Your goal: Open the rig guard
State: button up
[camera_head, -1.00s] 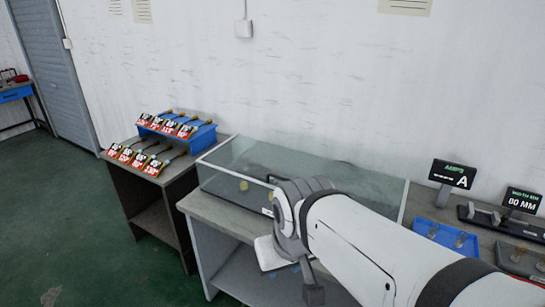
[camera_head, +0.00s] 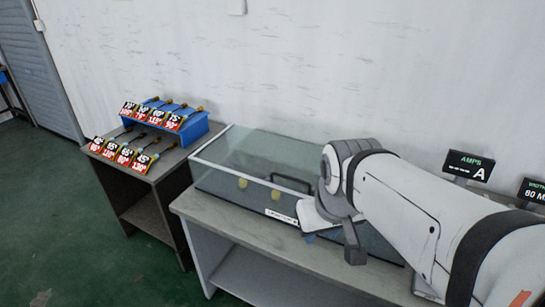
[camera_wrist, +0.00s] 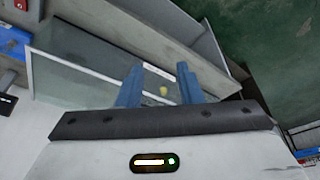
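The rig guard (camera_head: 232,160) is a clear glass cover with a pale frame on the grey bench, and it looks closed. A black bar handle (camera_head: 290,183) stands on it, left of my wrist. Two yellow round parts (camera_head: 243,183) show through the glass. In the wrist view, the guard's glass (camera_wrist: 75,82) lies beyond my gripper (camera_wrist: 159,70). Its two blue fingers are apart with nothing between them that I can see held. A yellow part shows in the gap. In the head view, my wrist hides most of the gripper and the guard's right part.
A side table (camera_head: 150,172) at left holds a blue rack (camera_head: 188,128) with several tagged tools. A dark sign reading AMPS A (camera_head: 469,166) and another display stand at right. The wall is close behind the guard. Green floor (camera_head: 70,230) is clear at front left.

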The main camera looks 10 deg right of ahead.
jog(key=w+d+r+n+b, duration=0.1)
jog(key=w+n+b, duration=0.15)
jog(key=w, duration=0.85)
jog(key=n+g+h+b, duration=0.1)
jog(key=n+g+b, duration=0.15)
jog(key=n, duration=0.55)
send_near(285, 177)
jog(key=shift+m+t, duration=0.35)
jog(key=shift+t, duration=0.1)
jog(key=f, duration=0.5)
jog(key=w+d+f, duration=0.1)
jog(key=f, duration=0.1)
jog(key=shift+f, duration=0.25)
jog(key=shift+c, duration=0.2)
grip_shut()
